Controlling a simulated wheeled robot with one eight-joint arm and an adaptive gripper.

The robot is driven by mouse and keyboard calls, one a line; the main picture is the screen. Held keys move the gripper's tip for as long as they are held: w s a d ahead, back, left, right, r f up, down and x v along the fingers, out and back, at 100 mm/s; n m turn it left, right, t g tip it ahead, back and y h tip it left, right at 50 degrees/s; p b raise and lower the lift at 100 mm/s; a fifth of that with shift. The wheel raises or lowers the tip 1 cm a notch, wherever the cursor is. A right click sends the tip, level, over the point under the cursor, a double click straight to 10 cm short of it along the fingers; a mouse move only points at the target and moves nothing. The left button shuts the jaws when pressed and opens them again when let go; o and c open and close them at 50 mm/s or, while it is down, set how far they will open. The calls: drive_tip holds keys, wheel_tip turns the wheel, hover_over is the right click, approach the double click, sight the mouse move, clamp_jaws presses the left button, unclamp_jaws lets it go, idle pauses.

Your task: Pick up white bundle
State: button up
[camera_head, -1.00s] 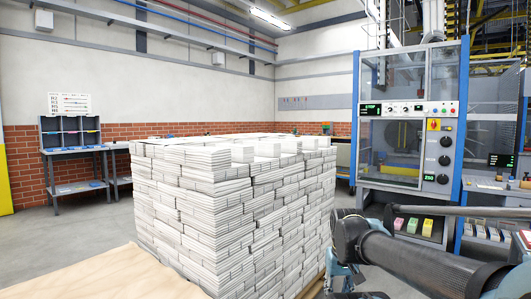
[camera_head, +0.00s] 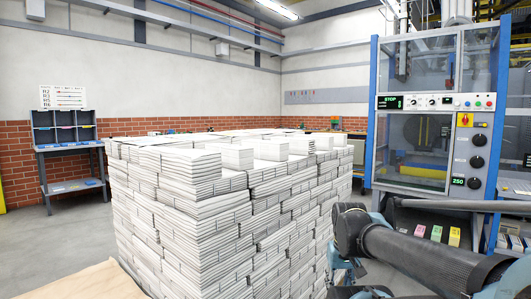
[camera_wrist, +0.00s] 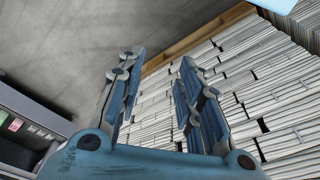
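White bundles of newspaper are piled in a large stack (camera_head: 200,215) in the middle of the head view. Single bundles lie on the uneven top layer, such as a white bundle (camera_head: 237,156) near the middle of the top. In the wrist view the side of the stack (camera_wrist: 255,85) fills the right part. My gripper (camera_wrist: 160,75) shows there with its two fingers apart and nothing between them. It is beside the stack; whether it touches is not clear. In the head view my gripper is low at the right of the stack, mostly hidden or cut off.
A machine cabinet (camera_head: 440,120) with blue posts and a control panel stands at the right. A shelf desk (camera_head: 68,150) stands by the brick wall at the left. A wooden board (camera_head: 80,284) lies at the front left. Grey floor (camera_head: 50,240) is clear at the left.

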drive_tip(key=shift+w+a, duration=0.1)
drive_tip(key=shift+w, duration=0.1)
drive_tip(key=o, duration=0.4)
drive_tip(key=shift+s+r, duration=0.15)
drive_tip(key=o, duration=0.7)
drive_tip(key=r, duration=0.2)
drive_tip(key=w+r, duration=0.1)
drive_tip(key=shift+w+a+r+n, duration=0.1)
drive_tip(key=shift+a+r+n, duration=0.15)
drive_tip(key=shift+n, duration=0.05)
wheel_tip(320, 180, up, 47)
drive_tip(key=n+y, duration=0.4)
drive_tip(key=n, duration=0.6)
hover_over(264, 148)
drive_tip(key=d, duration=0.6)
drive_tip(key=shift+t, duration=0.3)
drive_tip(key=x, duration=1.1)
drive_tip(key=shift+w+a, duration=0.15)
drive_tip(key=shift+w, duration=0.15)
drive_tip(key=shift+x, duration=2.8)
